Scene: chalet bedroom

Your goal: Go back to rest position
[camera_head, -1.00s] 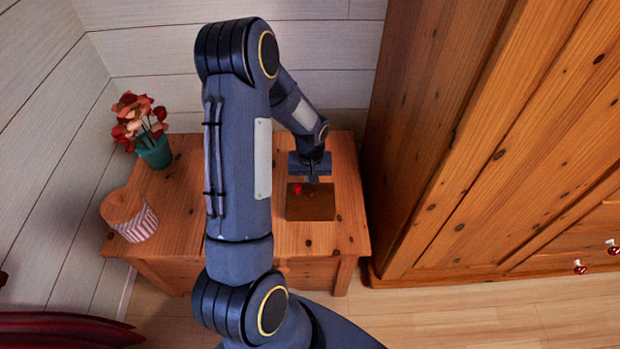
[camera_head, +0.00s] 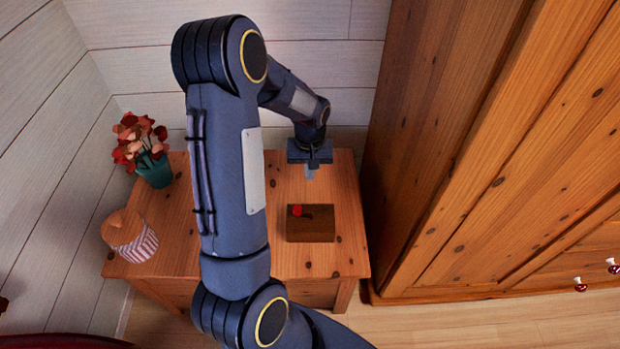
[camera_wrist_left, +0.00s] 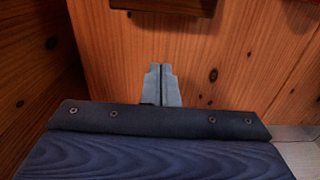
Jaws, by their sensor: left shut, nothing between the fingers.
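My left arm comes in from the lower middle of the head view and bends over the wooden bedside table (camera_head: 345,262). My left gripper (camera_head: 310,172) hangs above the back part of the tabletop, behind and apart from a small brown wooden box (camera_head: 311,224) with a red piece on its top. In the left wrist view the two grey fingers of the left gripper (camera_wrist_left: 161,72) are together with nothing between them. My right gripper is in neither view.
A teal pot with red flowers (camera_head: 155,171) stands at the table's back left. A striped jar with a wooden lid (camera_head: 130,236) stands at its front left. A tall wooden wardrobe (camera_head: 440,150) rises close on the right. A plank wall (camera_head: 330,65) is behind.

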